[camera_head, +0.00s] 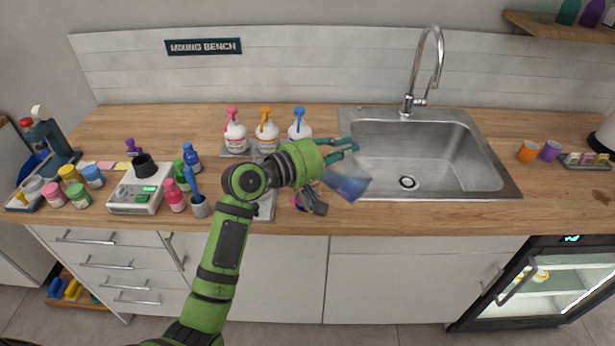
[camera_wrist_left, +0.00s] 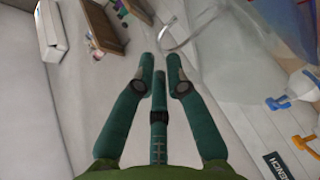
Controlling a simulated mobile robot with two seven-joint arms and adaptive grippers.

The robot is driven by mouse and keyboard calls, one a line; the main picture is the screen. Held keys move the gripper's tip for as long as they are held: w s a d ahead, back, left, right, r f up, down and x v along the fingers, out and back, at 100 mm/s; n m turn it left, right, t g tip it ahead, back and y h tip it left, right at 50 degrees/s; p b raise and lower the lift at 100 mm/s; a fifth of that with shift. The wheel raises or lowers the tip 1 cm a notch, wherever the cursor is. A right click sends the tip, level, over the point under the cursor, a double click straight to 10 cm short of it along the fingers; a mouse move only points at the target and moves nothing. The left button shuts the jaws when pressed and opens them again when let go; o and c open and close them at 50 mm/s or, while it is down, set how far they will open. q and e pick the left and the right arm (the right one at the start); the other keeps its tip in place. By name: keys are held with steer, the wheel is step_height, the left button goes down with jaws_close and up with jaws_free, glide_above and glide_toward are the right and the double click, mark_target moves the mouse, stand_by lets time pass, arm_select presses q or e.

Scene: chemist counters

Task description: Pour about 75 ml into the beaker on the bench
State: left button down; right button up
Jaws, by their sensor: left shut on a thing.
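My left gripper (camera_head: 346,149) reaches in over the front of the bench, left of the sink. It is shut on a clear vessel (camera_head: 348,184) with a bluish tint, which appears tilted above the sink's front left corner. In the left wrist view, my gripper's dark green fingers (camera_wrist_left: 160,68) are close together, and a large see-through shape (camera_wrist_left: 235,45) fills the upper right. The liquid level cannot be read. I cannot make out the beaker on the bench; my arm and wrist cover part of the worktop there. My right gripper is not in view.
Three pump bottles (camera_head: 267,132) stand at the back, left of the steel sink (camera_head: 470,193). Orange and purple cups (camera_head: 528,152) stand right of the sink.

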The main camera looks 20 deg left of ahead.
mark_target(363, 182)
arm_select(q)
steer(key=shift+a+r, duration=0.15)
steer(key=shift+s+d+f+m+y+p, duration=0.2)
steer(key=shift+d+f+m+p, duration=0.2)
steer(key=shift+d+p, duration=0.2)
steer(key=shift+s+d+f+m+y+p, duration=0.1)
steer(key=shift+d+f+m+y+p, duration=0.15)
steer(key=shift+d+m+p, duration=0.3)
steer(key=shift+d+f, duration=0.1)
steer(key=shift+f, duration=0.2)
steer(key=shift+s+d+f+m+g+y, duration=0.2)
steer(key=shift+d+f+m+g+y, duration=0.15)
steer(key=shift+d+m, duration=0.15)
steer(key=shift+s+d+f+m+y+p, duration=0.1)
steer(key=shift+d+f+m+y+p, duration=0.05)
steer(key=shift+d+f+m+p, duration=0.3)
steer(key=shift+s+d+f+m+y+p, duration=0.1)
steer(key=shift+d+f+m+y+p, duration=0.15)
steer(key=shift+f+p, duration=0.25)
steer(key=shift+d+f+m, duration=0.15)
steer(key=shift+f+m, duration=0.1)
